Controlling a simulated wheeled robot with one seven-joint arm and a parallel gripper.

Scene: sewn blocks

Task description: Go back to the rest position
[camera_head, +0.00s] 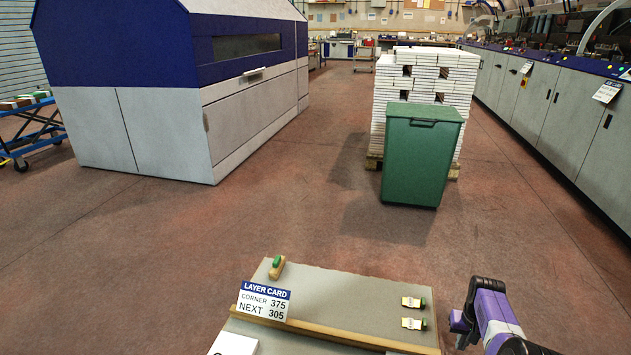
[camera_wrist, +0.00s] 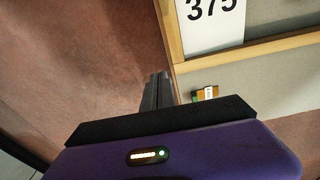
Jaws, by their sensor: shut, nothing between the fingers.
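My gripper (camera_head: 460,322) is at the right end of the work table in the head view, beside the table's edge and empty. In the wrist view its dark fingers (camera_wrist: 156,88) are shut together, over the brown floor just off the table's edge. My purple arm shows at the lower right of the head view.
The grey table (camera_head: 345,295) carries a wooden strip (camera_head: 330,337), a layer card (camera_head: 264,302), a green-topped wooden piece (camera_head: 277,266) and two small tagged blocks (camera_head: 413,302) (camera_head: 413,324). A green bin (camera_head: 420,160) stands before a white stack (camera_head: 425,75). Open floor lies between.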

